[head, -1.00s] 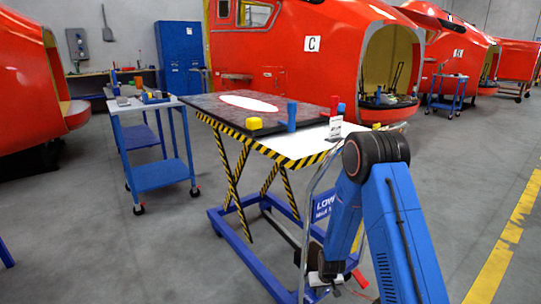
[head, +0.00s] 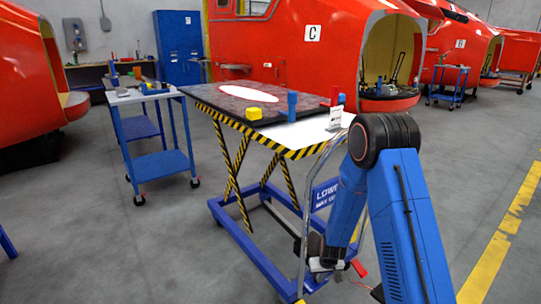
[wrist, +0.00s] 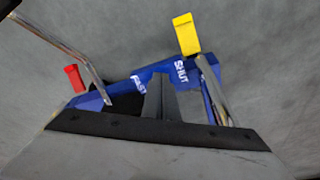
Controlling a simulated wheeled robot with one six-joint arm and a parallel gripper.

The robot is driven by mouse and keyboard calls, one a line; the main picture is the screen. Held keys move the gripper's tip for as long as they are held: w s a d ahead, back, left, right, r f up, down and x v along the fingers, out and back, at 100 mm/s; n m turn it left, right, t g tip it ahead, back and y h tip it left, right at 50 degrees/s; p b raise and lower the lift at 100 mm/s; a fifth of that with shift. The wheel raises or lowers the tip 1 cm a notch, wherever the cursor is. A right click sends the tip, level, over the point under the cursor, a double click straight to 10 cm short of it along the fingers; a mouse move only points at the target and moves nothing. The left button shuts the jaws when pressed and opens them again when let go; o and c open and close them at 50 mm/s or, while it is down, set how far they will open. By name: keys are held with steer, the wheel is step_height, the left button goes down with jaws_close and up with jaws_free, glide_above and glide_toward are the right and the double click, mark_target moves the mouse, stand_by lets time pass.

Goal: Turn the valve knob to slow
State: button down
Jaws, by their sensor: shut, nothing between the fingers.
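In the wrist view, a blue bar or panel (wrist: 155,72) carries the white words FAST and SHUT. My gripper (wrist: 158,80) is shut and empty, its grey fingers in front of the panel between the two words. A dark part (wrist: 127,104) shows left of the fingers; I cannot tell whether it is the valve knob. The word slow is not visible, and my gripper hides part of the panel. In the head view my gripper (head: 322,268) is low at the near end of the lift table's blue base (head: 262,262).
A red tab (wrist: 74,78) and a bent metal rail (wrist: 75,55) are on the left in the wrist view, a yellow pedal-like piece (wrist: 186,33) on the right. The lift table (head: 305,135) stands above the gripper. A blue cart (head: 160,172) stands left. Floor at right is clear.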

steer(key=shift+w+v, duration=0.2)
steer(key=shift+v, duration=0.6)
steer(key=shift+w+v, duration=0.2)
steer(key=shift+v, duration=0.55)
steer(key=shift+r, duration=0.15)
steer(key=s+d+r, duration=0.2)
steer(key=s+r, duration=0.3)
steer(key=r, duration=0.5)
steer(key=s+d+r+t, duration=0.15)
steer(key=s+r, duration=0.25)
steer(key=r, duration=0.6)
steer(key=s+d+r, duration=0.2)
steer(key=s+r, duration=0.3)
steer(key=r, duration=0.5)
steer(key=s+d+r, duration=0.1)
steer(key=s+r, duration=0.4)
steer(key=s, duration=0.7)
steer(key=s+d+r+m, duration=0.1)
steer(key=s+r, duration=0.5)
steer(key=s, duration=0.6)
steer(key=shift+s+r, duration=0.2)
steer(key=shift+r, duration=0.15)
